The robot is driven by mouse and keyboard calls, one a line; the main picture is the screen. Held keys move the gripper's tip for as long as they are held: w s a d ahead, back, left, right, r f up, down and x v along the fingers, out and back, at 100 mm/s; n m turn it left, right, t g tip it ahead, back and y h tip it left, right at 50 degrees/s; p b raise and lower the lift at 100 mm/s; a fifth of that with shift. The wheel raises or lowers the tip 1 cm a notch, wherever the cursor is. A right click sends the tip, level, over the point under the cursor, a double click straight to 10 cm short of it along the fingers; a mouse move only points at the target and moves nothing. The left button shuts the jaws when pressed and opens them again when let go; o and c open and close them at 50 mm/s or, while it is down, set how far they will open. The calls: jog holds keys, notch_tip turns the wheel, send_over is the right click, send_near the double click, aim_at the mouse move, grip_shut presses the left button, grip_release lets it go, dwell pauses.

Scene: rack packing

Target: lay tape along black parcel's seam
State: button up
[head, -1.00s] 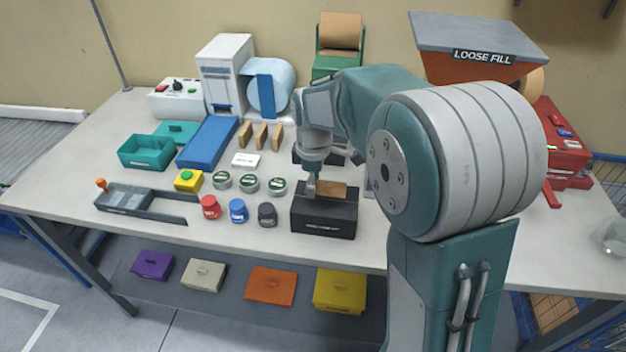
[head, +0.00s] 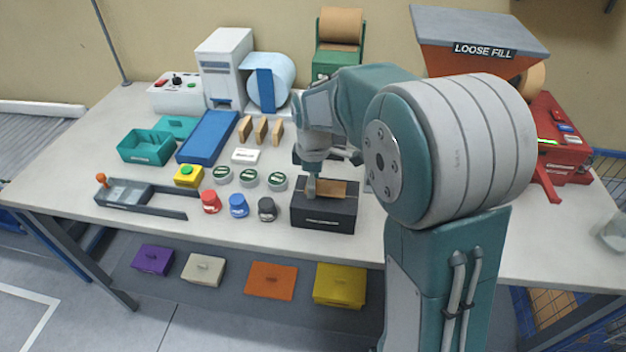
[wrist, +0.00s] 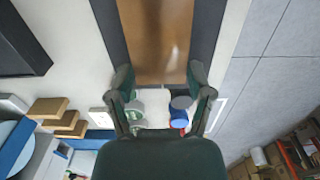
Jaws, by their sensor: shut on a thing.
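The black parcel (head: 322,217) stands near the front edge of the table, left of my arm. A brown tape strip (head: 332,188) lies over its top; in the wrist view the tape (wrist: 165,40) runs between the parcel's two dark edges (wrist: 207,25). My gripper (head: 311,190) points down at the left end of the parcel's top. In the wrist view the fingers of my gripper (wrist: 160,82) sit on either side of the tape's near end and are shut on it. The seam under the tape is hidden. I cannot tell how firmly the tape touches the parcel.
Red, blue and dark small jars (head: 238,206) stand just left of the parcel, with green-lidded tins (head: 249,178) behind. A red machine (head: 560,145) stands at right. The table's front edge is close.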

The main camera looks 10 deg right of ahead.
jog(key=shift+f, duration=0.75)
jog(key=o, duration=0.7)
jog(key=shift+c, duration=0.2)
notch_tip(320, 180, up, 12)
jog(key=s+d+m+t, duration=0.1)
jog(key=s+m+t, duration=0.1)
jog(key=s+m, duration=0.4)
jog(key=s+d+r+m+t, duration=0.1)
jog(key=s+m+t, duration=0.2)
jog(key=s, duration=1.4)
jog(key=m, duration=0.4)
jog(key=shift+d+r, duration=0.15)
jog(key=shift+d, duration=0.15)
